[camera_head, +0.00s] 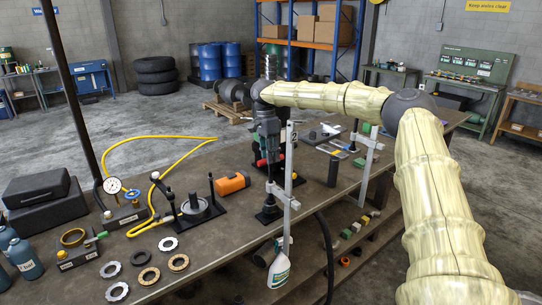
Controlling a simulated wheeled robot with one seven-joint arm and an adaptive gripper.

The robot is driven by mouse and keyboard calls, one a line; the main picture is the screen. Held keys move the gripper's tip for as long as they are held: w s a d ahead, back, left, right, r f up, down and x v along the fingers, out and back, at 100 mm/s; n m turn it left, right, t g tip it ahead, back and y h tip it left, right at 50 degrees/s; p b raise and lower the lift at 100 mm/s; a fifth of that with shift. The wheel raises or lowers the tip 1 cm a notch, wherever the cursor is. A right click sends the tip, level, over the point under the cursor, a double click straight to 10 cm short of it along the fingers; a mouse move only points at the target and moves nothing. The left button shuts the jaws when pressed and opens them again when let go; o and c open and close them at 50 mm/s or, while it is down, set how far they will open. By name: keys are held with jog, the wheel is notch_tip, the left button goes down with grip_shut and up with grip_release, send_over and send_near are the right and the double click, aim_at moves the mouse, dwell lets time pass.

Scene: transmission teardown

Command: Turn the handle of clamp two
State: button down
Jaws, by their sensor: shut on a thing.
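Clamp two (288,185) is a pale grey metal bar standing upright at the table's front edge, with a tag marked 2 (293,136) near its top. Its short arm reaches left over the table. My gripper (270,172) points down just left of the bar, above that arm. It is shut on the clamp's handle, which is mostly hidden between the dark fingers. A dark flared foot stands on the table below. A second pale grey clamp (367,158) stands further right at the table's edge.
An orange block (233,183), a gauge (113,186) with a yellow hose, and several rings lie on the table (215,262) to the left. A dark cylinder (334,171) stands right of the clamp.

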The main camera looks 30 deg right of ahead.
jog(key=shift+n, duration=0.6)
jog(key=c, duration=1.3)
grip_release()
jog(key=shift+d+f, duration=0.15)
jog(key=shift+w+r, duration=0.1)
jog(key=shift+r, duration=0.3)
jog(key=r, duration=0.3)
jog(key=w+r, duration=0.1)
jog(key=r, duration=0.3)
jog(key=w+r, duration=0.1)
jog(key=r, duration=0.3)
jog(key=shift+w, duration=0.15)
jog(key=shift+f, duration=0.1)
